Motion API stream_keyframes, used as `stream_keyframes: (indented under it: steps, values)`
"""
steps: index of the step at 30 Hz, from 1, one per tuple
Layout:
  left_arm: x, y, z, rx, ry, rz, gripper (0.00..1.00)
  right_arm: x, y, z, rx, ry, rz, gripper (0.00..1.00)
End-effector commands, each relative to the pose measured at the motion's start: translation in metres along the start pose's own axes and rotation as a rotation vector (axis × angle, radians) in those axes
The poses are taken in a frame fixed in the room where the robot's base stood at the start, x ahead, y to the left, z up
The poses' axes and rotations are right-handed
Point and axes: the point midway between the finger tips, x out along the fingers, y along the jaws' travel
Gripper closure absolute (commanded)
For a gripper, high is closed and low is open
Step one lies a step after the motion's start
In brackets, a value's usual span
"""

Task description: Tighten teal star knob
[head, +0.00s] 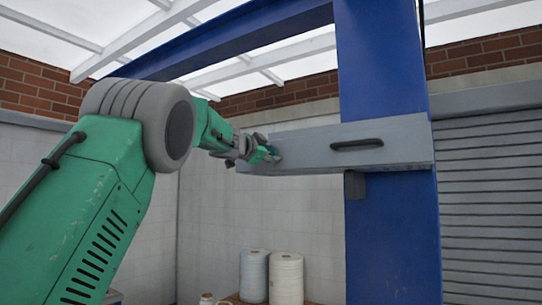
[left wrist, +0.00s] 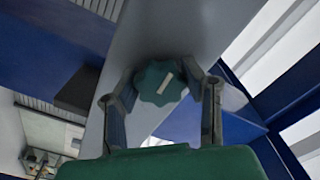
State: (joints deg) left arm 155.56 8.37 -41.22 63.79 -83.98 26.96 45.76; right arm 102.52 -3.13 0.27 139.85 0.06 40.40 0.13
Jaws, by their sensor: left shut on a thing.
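The teal star knob (left wrist: 160,84) has a pale bar mark on its face and sits on the grey panel (left wrist: 170,35). In the left wrist view it lies between the two fingers of my left gripper (left wrist: 162,95), which is shut on it. In the head view my left gripper (head: 256,154) reaches the left end of the grey panel (head: 310,142), and the teal knob (head: 272,155) shows only as a small patch there, partly hidden by the fingers. My right gripper is not in view.
The grey panel is fixed across a blue post (head: 385,70) and has a dark handle (head: 357,145). A dark block (head: 355,185) sits under it. White rolls (head: 286,278) stand below. A grey roller shutter (head: 490,200) is at the right.

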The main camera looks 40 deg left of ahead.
Motion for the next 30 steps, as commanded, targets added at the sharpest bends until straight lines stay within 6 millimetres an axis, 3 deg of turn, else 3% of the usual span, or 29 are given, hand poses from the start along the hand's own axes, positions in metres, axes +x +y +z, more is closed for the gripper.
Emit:
stream_keyframes:
  steps: [11, 30]
  values:
    - [0.001, 0.0019, 0.0028, 0.164, -0.004, 0.003, 0.92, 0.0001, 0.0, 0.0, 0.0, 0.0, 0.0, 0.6]
    - [0.0016, 0.0029, 0.0044, 0.76, -0.005, 0.007, 0.92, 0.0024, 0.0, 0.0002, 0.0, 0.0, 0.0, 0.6]
